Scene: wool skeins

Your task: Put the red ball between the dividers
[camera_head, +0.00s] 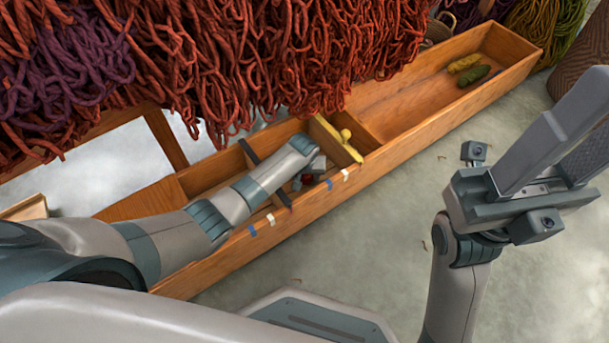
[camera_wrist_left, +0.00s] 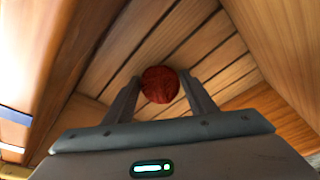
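The red ball (camera_wrist_left: 160,85) sits between the fingertips of my left gripper (camera_wrist_left: 161,78) in the left wrist view. Both fingers appear to touch its sides, with wooden slats behind it. In the head view the ball (camera_head: 306,179) is a small red patch beside my left gripper (camera_head: 308,174), down inside the long wooden trough. A dark divider (camera_head: 249,152) stands to the left of the gripper, partly hidden by my arm. A yellow divider (camera_head: 336,140) with a knob stands to the right. My right gripper (camera_head: 596,112) is open and empty, outside the trough.
The wooden trough (camera_head: 401,139) runs diagonally, with blue and white tape marks on its front wall. Yellow and green skeins (camera_head: 471,72) lie at its far right end. Red and purple wool (camera_head: 260,60) hangs above its back side.

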